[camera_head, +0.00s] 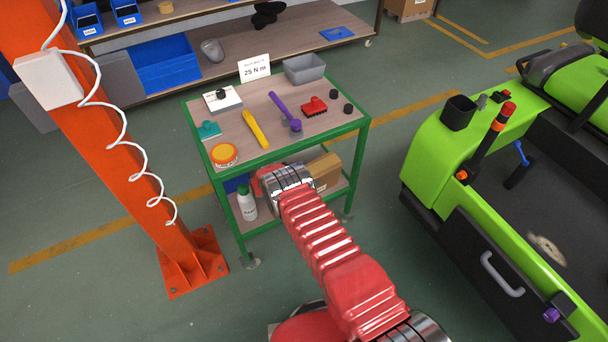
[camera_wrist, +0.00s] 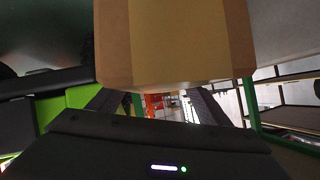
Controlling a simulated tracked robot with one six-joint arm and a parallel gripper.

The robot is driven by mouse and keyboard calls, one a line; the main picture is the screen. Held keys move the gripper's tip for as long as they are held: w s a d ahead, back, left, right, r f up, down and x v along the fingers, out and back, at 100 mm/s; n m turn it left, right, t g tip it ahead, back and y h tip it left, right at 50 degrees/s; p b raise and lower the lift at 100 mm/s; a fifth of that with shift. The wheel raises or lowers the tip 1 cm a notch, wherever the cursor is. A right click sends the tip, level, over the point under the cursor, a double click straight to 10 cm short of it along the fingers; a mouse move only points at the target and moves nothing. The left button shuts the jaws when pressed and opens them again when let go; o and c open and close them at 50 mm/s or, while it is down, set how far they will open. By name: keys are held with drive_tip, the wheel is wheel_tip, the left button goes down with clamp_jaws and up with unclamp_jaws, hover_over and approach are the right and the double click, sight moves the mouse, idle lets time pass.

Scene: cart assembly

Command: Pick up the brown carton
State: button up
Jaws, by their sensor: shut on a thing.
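The brown carton (camera_head: 325,172) shows at the lower level of the green cart (camera_head: 295,149), to the right of my red arm, partly hidden by it. In the wrist view the carton (camera_wrist: 175,45) fills the top middle, with a lighter tan band down its centre. My gripper (camera_wrist: 157,93) is shut on the carton, with its dark fingers reaching up to its lower edge. In the head view my gripper is hidden behind my wrist. I cannot tell whether the carton touches the lower shelf.
A white bottle (camera_head: 246,202) with a green top stands on the lower shelf, left of my arm. The cart's top holds a grey bin (camera_head: 304,69) and several tools. An orange post (camera_head: 120,140) stands left, a green vehicle (camera_head: 450,170) right. Floor between cart and vehicle is clear.

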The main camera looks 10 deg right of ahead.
drive_tip(key=s+d, duration=0.2)
drive_tip(key=s, duration=0.3)
drive_tip(key=s+d, duration=0.1)
drive_tip(key=s, duration=0.4)
drive_tip(key=s+d, duration=0.2)
drive_tip(key=s, duration=0.3)
drive_tip(key=shift+s+d+r, duration=0.2)
drive_tip(key=shift+s+d, duration=0.15)
drive_tip(key=shift+c, duration=0.2)
